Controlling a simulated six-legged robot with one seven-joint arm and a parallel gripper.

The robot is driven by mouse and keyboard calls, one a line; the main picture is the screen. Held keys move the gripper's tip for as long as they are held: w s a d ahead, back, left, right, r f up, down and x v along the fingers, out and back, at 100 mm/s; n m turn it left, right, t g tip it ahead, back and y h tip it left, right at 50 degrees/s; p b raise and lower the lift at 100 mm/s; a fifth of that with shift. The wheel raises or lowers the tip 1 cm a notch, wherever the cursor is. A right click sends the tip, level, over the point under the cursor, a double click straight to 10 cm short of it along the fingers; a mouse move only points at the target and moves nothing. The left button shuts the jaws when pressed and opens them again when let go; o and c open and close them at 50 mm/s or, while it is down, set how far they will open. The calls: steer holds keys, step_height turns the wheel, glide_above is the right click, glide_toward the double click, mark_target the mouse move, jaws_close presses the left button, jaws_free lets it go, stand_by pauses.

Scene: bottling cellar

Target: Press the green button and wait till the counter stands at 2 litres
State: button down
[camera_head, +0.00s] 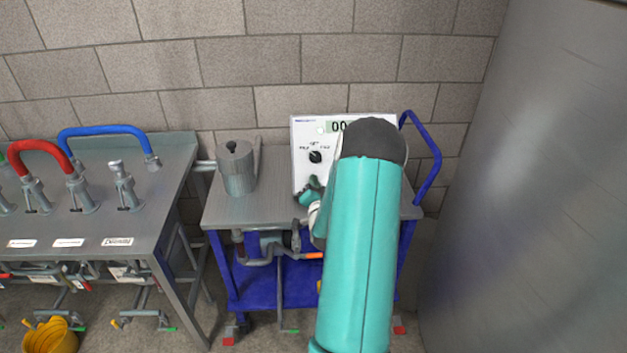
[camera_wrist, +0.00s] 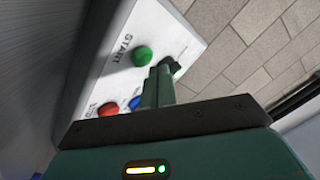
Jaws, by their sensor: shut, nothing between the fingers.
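A white control box (camera_head: 304,135) stands on the cart against the wall. Its counter display (camera_head: 337,127) shows "00" at its left end; my arm hides the rest. A black selector knob (camera_head: 315,157) sits below it. In the wrist view the green button (camera_wrist: 142,56), beside the word START, is uncovered. A red button (camera_wrist: 108,110) and a blue button (camera_wrist: 135,103) sit further down the picture. My gripper (camera_wrist: 163,74) is shut and empty, its fingertips close to the panel right of the green button. Whether they touch the panel cannot be told.
A grey lidded can (camera_head: 238,170) stands left of the box on the blue cart (camera_head: 270,205). A grey bench (camera_head: 130,225) with red and blue hoses is at left. A large metal tank (camera_head: 540,200) fills the right. A yellow bucket (camera_head: 52,338) is on the floor.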

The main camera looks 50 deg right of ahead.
steer(key=shift+r, duration=0.1)
steer(key=shift+s+a+r, duration=1.3)
steer(key=shift+a+r, duration=0.15)
steer(key=shift+r, duration=0.15)
steer(key=w+a+r+n+g+y, duration=0.1)
steer(key=w+a+r+n+y, duration=0.3)
steer(key=a, duration=0.5)
steer(key=w+a+r+n+y, duration=0.35)
steer(key=w+a+r, duration=0.2)
steer(key=a, duration=0.45)
steer(key=s+a+r+n+g+y, duration=0.1)
steer(key=s+a+r+n, duration=0.15)
steer(key=a, duration=0.45)
steer(key=s+a+r+n+g+y, duration=0.1)
steer(key=s+a+r+n+g, duration=0.15)
steer(key=a, duration=0.45)
steer(key=s+a+r+n+g+y, duration=0.3)
steer(key=s+a+n, duration=0.1)
steer(key=s+a, duration=1)
steer(key=s, duration=0.3)
steer(key=shift+y, duration=0.35)
steer(key=shift+n, duration=0.25)
stand_by(0.7)
